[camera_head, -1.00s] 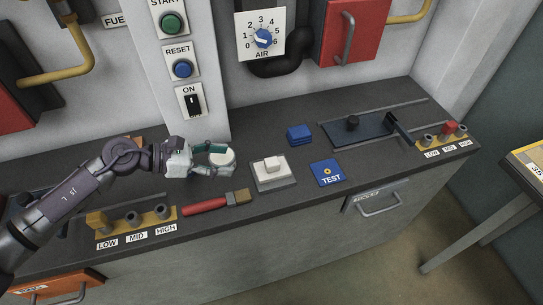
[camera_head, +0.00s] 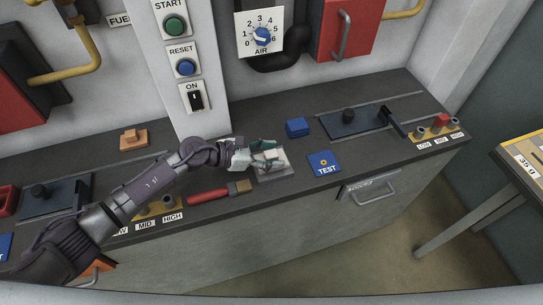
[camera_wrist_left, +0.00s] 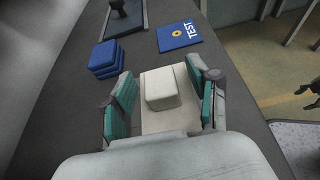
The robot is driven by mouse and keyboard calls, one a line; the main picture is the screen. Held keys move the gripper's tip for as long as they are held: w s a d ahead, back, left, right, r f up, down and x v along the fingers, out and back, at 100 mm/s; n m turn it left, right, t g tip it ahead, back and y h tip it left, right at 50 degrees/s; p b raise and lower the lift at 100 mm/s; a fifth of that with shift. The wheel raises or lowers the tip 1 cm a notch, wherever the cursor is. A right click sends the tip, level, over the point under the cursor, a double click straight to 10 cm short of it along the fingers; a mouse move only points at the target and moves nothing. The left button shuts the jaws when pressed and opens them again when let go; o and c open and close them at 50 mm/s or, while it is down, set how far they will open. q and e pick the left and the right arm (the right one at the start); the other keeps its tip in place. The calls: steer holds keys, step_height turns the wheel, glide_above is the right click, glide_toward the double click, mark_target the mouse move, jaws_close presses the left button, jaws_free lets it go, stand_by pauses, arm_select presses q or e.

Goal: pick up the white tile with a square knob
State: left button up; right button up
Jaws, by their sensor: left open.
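The white tile (camera_head: 287,168) lies on the dark counter in the head view, with its raised square knob (camera_head: 270,156) partly behind my gripper. My left gripper (camera_head: 266,152) is open, its teal-padded fingers at the knob. In the left wrist view, the knob (camera_wrist_left: 162,92) sits between the open fingers of my left gripper (camera_wrist_left: 161,72). There is a gap on each side of it, and the near part of the tile (camera_wrist_left: 155,121) is hidden by the gripper.
Blue stacked tiles (camera_head: 298,127) and a blue TEST tile (camera_head: 323,163) lie close by on the right. A red-handled brush (camera_head: 210,194) lies in front of my left arm. An orange knobbed tile (camera_head: 134,139) lies further left. The counter's front edge is close to the white tile.

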arm_select(q)
jaws_close()
stand_by(0.3)
steer(key=shift+r, duration=0.15)
